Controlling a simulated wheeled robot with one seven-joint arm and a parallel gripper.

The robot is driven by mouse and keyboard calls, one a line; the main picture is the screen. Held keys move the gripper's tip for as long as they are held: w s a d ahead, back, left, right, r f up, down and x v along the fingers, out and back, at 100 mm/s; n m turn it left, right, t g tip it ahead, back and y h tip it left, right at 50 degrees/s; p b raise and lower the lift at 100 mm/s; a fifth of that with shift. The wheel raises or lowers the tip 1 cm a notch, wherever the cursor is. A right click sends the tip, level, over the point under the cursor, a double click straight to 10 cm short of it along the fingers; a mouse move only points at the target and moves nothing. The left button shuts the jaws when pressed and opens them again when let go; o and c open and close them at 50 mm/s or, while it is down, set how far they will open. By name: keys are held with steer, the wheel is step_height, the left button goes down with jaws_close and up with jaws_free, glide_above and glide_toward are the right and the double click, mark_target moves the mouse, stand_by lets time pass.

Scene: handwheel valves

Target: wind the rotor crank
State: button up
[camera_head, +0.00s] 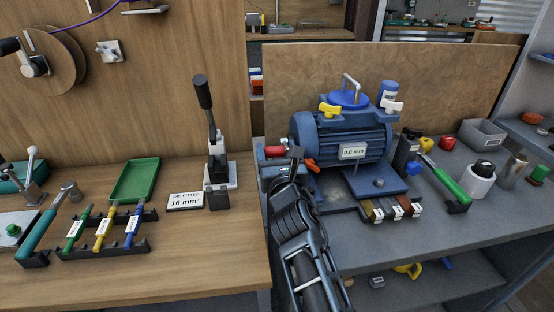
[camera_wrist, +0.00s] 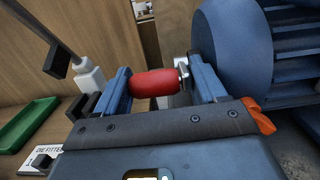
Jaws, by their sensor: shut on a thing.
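The blue motor (camera_head: 340,140) stands on the grey bench, with a label reading 0.0 mm on its side. The rotor crank's red handle (camera_head: 275,151) shows at the motor's left end, and it also shows in the wrist view (camera_wrist: 155,83). My gripper (camera_wrist: 162,78) is shut on the red handle, with one blue finger at each end of it. In the head view my arm rises from the bottom to the handle and hides the crank's lower part. A metal piece shows at the handle's right end in the wrist view.
An orange lever (camera_head: 312,165) sits close to my gripper's right side and also shows in the wrist view (camera_wrist: 258,116). A black-handled lever press (camera_head: 211,140) stands on the wooden bench to the left. A green tray (camera_head: 135,181) lies further left.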

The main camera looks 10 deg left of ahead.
steer(key=b, duration=0.2)
steer(key=shift+f+t+b, duration=0.35)
steer(key=shift+t+b, duration=0.05)
steer(key=shift+r, duration=0.15)
steer(key=o, duration=0.7)
steer(key=shift+s, duration=0.1)
steer(key=shift+v, duration=3.85)
